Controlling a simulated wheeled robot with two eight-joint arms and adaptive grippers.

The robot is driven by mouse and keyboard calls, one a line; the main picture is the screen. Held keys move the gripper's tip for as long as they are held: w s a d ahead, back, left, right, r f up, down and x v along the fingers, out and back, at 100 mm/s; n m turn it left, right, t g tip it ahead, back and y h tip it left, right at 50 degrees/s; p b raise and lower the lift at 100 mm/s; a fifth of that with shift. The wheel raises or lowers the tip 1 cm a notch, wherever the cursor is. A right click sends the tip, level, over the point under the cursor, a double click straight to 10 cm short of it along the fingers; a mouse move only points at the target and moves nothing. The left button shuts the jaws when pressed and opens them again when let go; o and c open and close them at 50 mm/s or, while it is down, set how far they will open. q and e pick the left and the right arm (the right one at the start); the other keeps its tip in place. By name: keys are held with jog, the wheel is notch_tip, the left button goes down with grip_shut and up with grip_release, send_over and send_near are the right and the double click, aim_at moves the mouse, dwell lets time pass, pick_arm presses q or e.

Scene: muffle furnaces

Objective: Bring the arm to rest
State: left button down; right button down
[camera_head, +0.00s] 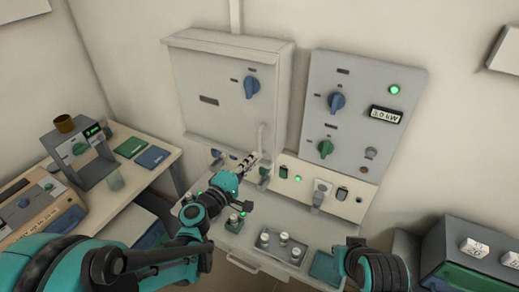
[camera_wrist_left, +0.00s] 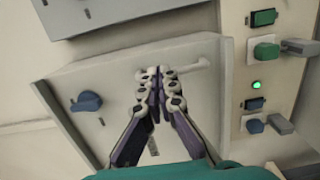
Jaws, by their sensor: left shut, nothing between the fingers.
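My left gripper (camera_head: 248,163) reaches in from the lower left, in front of the lower edge of the grey wall cabinet. In the left wrist view, its two fingers (camera_wrist_left: 160,82) are shut with their tips together and nothing between them. The tips overlap the pale cabinet handle (camera_wrist_left: 188,70) in that view; I cannot tell whether they touch it. The handle also shows in the head view (camera_head: 262,138). Part of my right arm (camera_head: 375,270) shows at the bottom right; its gripper is not clearly visible.
The grey cabinet (camera_head: 215,95) carries a blue knob (camera_head: 252,88). A control panel (camera_head: 350,135) with knobs is beside it. Below are a socket strip (camera_head: 345,203) and a bench holding a tray (camera_head: 293,251). A side table (camera_head: 160,160) with devices is at left.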

pick_arm(q)
jog(key=v, duration=0.4)
jog(key=shift+s+r, duration=0.1)
jog(key=shift+s, duration=0.25)
pick_arm(e)
jog(key=shift+s+a+r, duration=0.1)
jog(key=shift+s+r, duration=0.1)
jog(key=shift+r, duration=0.15)
pick_arm(q)
jog(key=s+f+m+g+y+b, duration=0.1)
jog(key=s+f+m+g+y, duration=0.2)
jog(key=s+f+m+g, duration=0.45)
jog(key=s+a+f+m+y, duration=0.1)
jog(key=s+a+m+y, duration=0.1)
jog(key=s+a, duration=0.3)
jog(key=s+a+f+m+g+y+b, duration=0.1)
jog(key=s+a+m+y, duration=0.1)
jog(key=s+a, duration=0.3)
jog(key=shift+s+f+m+y, duration=0.35)
jog(key=shift+s+y, duration=0.45)
jog(key=shift+y, duration=0.1)
pick_arm(e)
notch_tip(320, 180, down, 2)
jog(key=shift+f, duration=0.2)
